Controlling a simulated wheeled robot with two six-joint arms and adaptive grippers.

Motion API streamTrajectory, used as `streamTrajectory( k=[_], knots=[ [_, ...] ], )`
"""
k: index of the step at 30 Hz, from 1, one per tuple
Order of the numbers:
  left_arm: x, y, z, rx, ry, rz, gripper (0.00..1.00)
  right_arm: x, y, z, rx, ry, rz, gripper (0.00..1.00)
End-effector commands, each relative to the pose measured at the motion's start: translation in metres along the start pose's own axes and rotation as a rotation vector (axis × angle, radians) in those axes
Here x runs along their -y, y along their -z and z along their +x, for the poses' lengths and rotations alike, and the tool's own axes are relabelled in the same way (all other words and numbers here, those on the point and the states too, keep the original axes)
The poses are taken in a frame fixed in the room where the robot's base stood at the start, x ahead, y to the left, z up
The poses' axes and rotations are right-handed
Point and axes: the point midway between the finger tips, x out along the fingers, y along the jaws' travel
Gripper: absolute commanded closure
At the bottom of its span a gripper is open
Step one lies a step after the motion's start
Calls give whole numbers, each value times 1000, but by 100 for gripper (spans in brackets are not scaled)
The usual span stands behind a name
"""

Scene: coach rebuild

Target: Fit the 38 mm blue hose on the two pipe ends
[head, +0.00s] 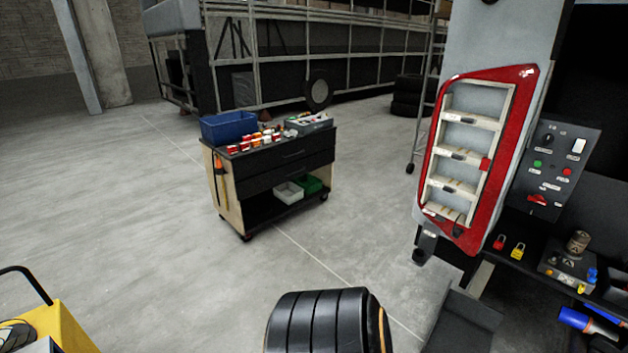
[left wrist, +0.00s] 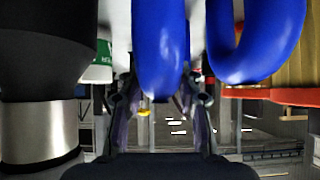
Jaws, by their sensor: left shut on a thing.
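My left gripper (left wrist: 161,105) shows in the left wrist view, its fingers on either side of a thick blue hose (left wrist: 160,48), and it is shut on it. The hose's lower end hangs between the fingers; its upper part is cut off by the frame. A second thick blue hose (left wrist: 257,66), bent in a U, is to the right of the gripper. I cannot tell whether the two join. The two pipe ends cannot be made out for certain. My right gripper is not in view, and neither gripper shows in the head view.
In the wrist view a black cylinder (left wrist: 40,50) with a silver band (left wrist: 40,132) is close at left. The head view shows a tool trolley (head: 272,172), a red-framed panel (head: 473,155), a dark shelf at right and a black grooved tyre-like object (head: 325,320). Floor between is clear.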

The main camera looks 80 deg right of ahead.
Motion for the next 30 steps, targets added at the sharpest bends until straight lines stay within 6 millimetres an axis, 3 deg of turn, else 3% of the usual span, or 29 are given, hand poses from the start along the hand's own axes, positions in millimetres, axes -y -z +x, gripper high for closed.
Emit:
streamTrajectory(
  k=[3, 15, 23, 30],
  knots=[
    [0, 14, -11, -2, 1, 1, 100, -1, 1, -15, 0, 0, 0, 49],
    [0, 39, -30, -2, 1, 1, 100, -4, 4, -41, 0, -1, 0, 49],
    [0, 36, -28, -2, 1, 1, 100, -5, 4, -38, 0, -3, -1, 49],
    [0, -1, 1, -1, 1, 0, 100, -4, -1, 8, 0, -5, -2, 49]
  ],
)
